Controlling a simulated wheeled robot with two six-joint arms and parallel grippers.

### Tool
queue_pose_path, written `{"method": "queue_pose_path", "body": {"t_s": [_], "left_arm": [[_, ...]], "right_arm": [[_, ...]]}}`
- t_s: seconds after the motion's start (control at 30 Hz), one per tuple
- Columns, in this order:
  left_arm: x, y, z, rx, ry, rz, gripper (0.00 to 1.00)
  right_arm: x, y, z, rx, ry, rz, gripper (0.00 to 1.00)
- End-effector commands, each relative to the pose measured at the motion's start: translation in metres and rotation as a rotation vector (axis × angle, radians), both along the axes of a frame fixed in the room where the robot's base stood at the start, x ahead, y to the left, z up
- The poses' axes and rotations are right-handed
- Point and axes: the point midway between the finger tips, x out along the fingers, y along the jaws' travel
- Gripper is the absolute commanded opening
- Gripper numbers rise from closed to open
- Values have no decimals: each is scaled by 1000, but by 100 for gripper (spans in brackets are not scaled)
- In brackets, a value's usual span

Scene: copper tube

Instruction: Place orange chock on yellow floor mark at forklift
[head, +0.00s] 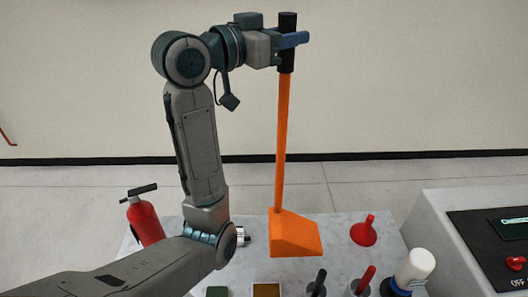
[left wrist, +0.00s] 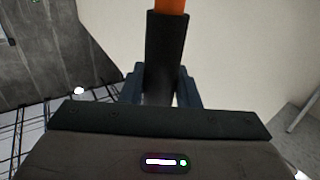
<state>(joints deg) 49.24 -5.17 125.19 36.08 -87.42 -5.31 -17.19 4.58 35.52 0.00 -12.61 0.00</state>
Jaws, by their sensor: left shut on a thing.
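The orange chock (head: 296,235) is a wedge with a long upright orange handle ending in a black grip (head: 287,42). My left gripper (head: 290,40) is shut on the black grip near the top of the handle. The left wrist view shows the same black grip (left wrist: 167,50) between the two blue-grey fingers (left wrist: 160,88). The chock hangs upright in front of or over the grey tabletop; I cannot tell whether it touches it. The yellow floor mark and the forklift are not in view. My right gripper is not in view.
The tabletop (head: 340,262) holds a red funnel (head: 364,231), a white bottle (head: 412,270) and several small tools. A red fire extinguisher (head: 145,220) stands at left. A grey machine with a black panel (head: 490,250) is at right. Open floor (head: 390,180) lies behind, up to a wall.

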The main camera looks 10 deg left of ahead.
Motion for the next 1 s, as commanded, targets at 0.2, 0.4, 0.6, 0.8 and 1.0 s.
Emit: {"method": "queue_pose_path", "body": {"t_s": [0.2, 0.4, 0.6, 0.8, 1.0], "left_arm": [[-1, 0, -42, -6, -5, -1, 0], [-1, 0, -53, -5, -8, -1, 0], [-1, 0, -61, -6, -6, -2, 0], [-2, 0, -86, -6, -4, -2, 0], [-2, 0, -105, -7, -6, -1, 0]], "right_arm": [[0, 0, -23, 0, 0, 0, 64], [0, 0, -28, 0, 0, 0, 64], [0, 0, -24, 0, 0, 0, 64], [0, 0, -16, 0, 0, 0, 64], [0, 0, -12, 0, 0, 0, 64]]}}
